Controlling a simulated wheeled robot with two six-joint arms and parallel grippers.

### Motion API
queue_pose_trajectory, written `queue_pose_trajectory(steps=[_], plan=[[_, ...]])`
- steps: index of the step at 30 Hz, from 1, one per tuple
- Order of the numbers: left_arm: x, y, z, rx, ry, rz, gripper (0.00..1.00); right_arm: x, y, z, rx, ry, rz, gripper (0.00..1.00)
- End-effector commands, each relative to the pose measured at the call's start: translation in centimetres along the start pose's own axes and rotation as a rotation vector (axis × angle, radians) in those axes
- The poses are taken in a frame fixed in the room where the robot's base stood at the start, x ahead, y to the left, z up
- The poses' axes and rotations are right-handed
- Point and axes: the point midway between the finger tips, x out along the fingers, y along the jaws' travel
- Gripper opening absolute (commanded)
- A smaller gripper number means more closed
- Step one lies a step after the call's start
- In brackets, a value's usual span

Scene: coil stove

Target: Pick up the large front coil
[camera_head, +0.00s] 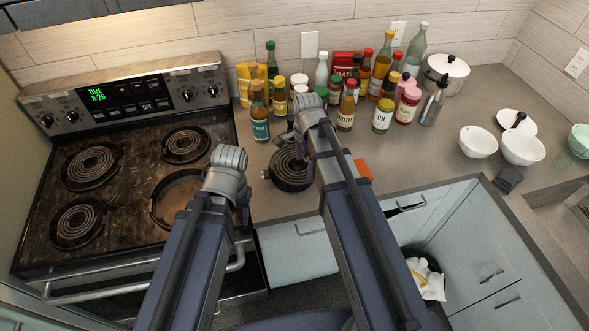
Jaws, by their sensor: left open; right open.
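A large dark coil (291,169) lies on the grey counter to the right of the stove, partly hidden by my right arm. My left gripper (228,160) is over the stove's right edge, left of the coil, open. My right gripper (309,106) is beyond the coil, near the bottles, open. The fingers of both are mostly hidden behind the wrists.
Coils sit in the other burners, front left (77,224), back left (92,167) and back right (186,145). Several bottles and jars (345,113) crowd the counter's back. White bowls (478,142) and a pot (446,71) stand further right. An orange object (363,171) lies beside my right arm.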

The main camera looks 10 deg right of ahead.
Motion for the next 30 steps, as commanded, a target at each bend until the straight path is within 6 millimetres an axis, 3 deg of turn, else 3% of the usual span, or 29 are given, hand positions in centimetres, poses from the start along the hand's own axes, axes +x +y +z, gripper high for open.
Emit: queue_pose_trajectory(steps=[8, 21, 30], plan=[[0.8, 0.1, -0.1, 0.001, 0.0, 0.0, 0.5, 0.8, 0.0, -0.1, -0.001, 0.0, 0.0, 1.0], [5.5, 0.5, -0.3, 0.0, 0.0, 0.0, 0.5, 5.6, -0.2, -0.6, -0.001, 0.0, 0.0, 1.0], [5.5, 0.5, -0.3, 0.0, 0.0, 0.0, 0.5, 5.5, -0.2, -0.6, -0.001, 0.0, 0.0, 0.99]])
